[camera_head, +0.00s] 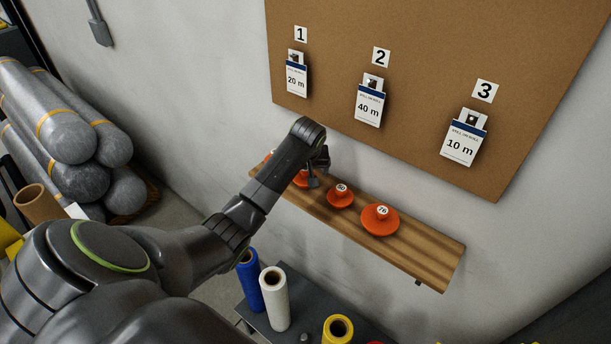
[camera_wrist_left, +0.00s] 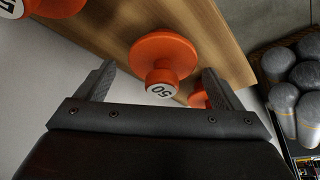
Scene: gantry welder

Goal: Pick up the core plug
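Several orange core plugs with round flanges and white number discs stand on a wooden wall shelf (camera_head: 425,257). In the head view one plug (camera_head: 302,180) is partly hidden by my left gripper (camera_head: 314,178). A smaller plug (camera_head: 340,197) and a wider one marked 76 (camera_head: 380,220) stand to its right. In the left wrist view my left gripper (camera_wrist_left: 159,70) is open, its fingers on either side of a plug marked 50 (camera_wrist_left: 165,52), with gaps visible. Another plug (camera_wrist_left: 198,99) is partly behind the right finger, and one (camera_wrist_left: 55,6) is cut off at upper left. My right gripper is not in view.
A brown board (camera_head: 430,70) with numbered cards hangs above the shelf. Blue (camera_head: 248,272), white (camera_head: 275,300) and yellow (camera_head: 338,329) rolls stand on a dark table (camera_head: 310,305) below. Wrapped grey rolls (camera_head: 60,135) are stacked at left. The shelf's right end is clear.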

